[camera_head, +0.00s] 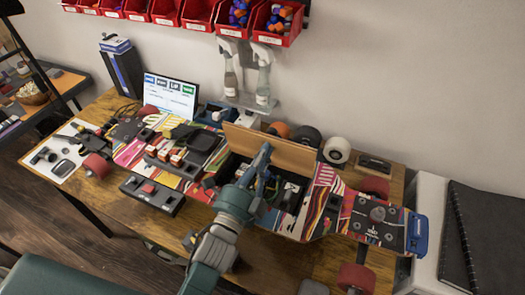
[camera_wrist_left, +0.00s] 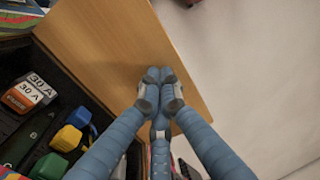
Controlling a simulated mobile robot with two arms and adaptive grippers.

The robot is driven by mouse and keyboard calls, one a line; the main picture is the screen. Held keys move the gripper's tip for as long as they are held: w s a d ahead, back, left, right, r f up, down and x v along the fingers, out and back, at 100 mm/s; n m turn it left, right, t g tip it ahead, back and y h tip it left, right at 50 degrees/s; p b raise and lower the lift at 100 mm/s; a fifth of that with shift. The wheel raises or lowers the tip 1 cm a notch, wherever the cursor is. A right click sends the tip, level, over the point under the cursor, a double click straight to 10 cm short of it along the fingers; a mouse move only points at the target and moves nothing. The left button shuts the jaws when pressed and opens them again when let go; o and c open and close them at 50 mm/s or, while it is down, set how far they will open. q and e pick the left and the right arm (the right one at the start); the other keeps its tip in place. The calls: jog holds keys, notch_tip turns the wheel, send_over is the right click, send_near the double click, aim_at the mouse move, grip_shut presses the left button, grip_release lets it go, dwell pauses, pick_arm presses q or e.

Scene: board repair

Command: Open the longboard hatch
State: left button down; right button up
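The longboard (camera_head: 325,205) lies across the wooden workbench, its deck striped in many colours. Its hatch, a plain wooden panel (camera_head: 283,152), stands tilted up along the far side of an open dark compartment (camera_head: 292,190). The hatch (camera_wrist_left: 112,45) also fills the middle of the left wrist view. My left gripper (camera_head: 265,152) is over the compartment, in front of the raised hatch. In the left wrist view its blue fingertips (camera_wrist_left: 160,78) are together against the hatch's inner face, with nothing visible between them. My right gripper is not in view.
Inside the compartment are a 30 A fuse (camera_wrist_left: 30,93), a yellow connector (camera_wrist_left: 66,138) and other parts. A small screen (camera_head: 171,97), spray bottles (camera_head: 264,80) and loose wheels (camera_head: 337,150) stand behind the board. Red bins (camera_head: 277,22) hang above.

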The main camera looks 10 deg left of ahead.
aim_at(274, 132)
pick_arm(q)
jog(key=shift+r+p+x, duration=0.2)
jog(key=shift+p+x, duration=0.2)
jog(key=shift+x, duration=1.25)
jog(key=shift+r+p+x, duration=0.2)
jog(key=shift+p+x, duration=0.15)
jog(key=shift+x, duration=1.3)
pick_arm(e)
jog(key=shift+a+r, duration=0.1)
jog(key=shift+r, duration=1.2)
